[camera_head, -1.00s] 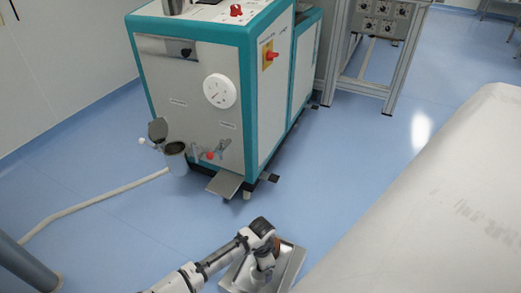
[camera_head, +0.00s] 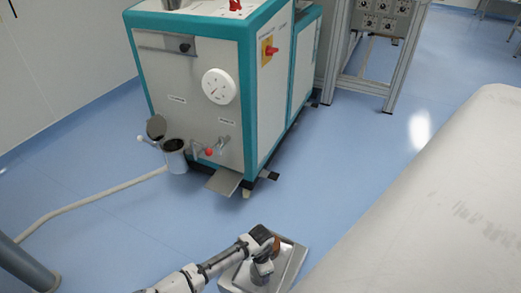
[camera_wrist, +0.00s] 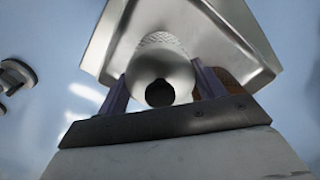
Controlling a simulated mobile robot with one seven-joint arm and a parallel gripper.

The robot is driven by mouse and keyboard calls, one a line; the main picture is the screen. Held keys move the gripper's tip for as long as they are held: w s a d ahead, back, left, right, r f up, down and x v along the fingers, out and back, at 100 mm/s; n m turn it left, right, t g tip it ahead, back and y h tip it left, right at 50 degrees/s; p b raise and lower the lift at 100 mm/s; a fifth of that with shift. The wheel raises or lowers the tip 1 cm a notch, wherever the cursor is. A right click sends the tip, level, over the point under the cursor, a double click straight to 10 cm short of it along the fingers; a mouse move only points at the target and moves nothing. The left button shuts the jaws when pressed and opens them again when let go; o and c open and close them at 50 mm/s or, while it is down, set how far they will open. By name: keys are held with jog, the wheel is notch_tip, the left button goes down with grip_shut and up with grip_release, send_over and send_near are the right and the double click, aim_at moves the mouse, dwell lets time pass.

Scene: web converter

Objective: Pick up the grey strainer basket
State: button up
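The grey strainer basket (camera_wrist: 160,68) shows in the wrist view as a rounded metal body with a mesh patterned part and a dark round hole facing the camera. It is in or over a shiny metal tray (camera_wrist: 236,38). My gripper (camera_wrist: 161,82) has one finger on each side of the basket. The fingers look spread, close to its sides; firm contact cannot be made out. In the head view my gripper (camera_head: 262,272) is low over the tray (camera_head: 293,262), and the basket is hidden or too small to tell.
A brown item (camera_head: 276,243) is in the tray, partly behind my right finger in the wrist view. A large pale covered surface (camera_head: 420,200) lies right of the tray. A teal and white machine (camera_head: 195,95) stands behind. Blue floor is clear between.

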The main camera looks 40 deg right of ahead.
jog(key=c, duration=0.4)
jog(key=shift+o, duration=0.2)
jog(key=shift+r, duration=0.15)
notch_tip(320, 180, up, 20)
jog(key=p, duration=0.5)
jog(key=w+r+n, duration=0.1)
jog(key=w+n, duration=0.3)
jog(key=w, duration=0.4)
jog(key=w+a+f+n, duration=0.2)
jog(key=w+a+n, duration=0.8)
jog(key=w+a, duration=0.6)
jog(key=a+f+n, duration=0.3)
jog(key=a+n, duration=0.1)
jog(key=a, duration=0.4)
jog(key=a+f+n, duration=0.4)
jog(key=a, duration=0.3)
notch_tip(320, 180, up, 9)
jog(key=s+a+p, duration=0.2)
jog(key=p, duration=0.7)
jog(key=s+d+r+p, duration=0.1)
jog(key=s+r+p, duration=0.2)
jog(key=s+p, duration=0.3)
jog(key=shift+s+d, duration=0.15)
jog(key=shift+s, duration=0.5)
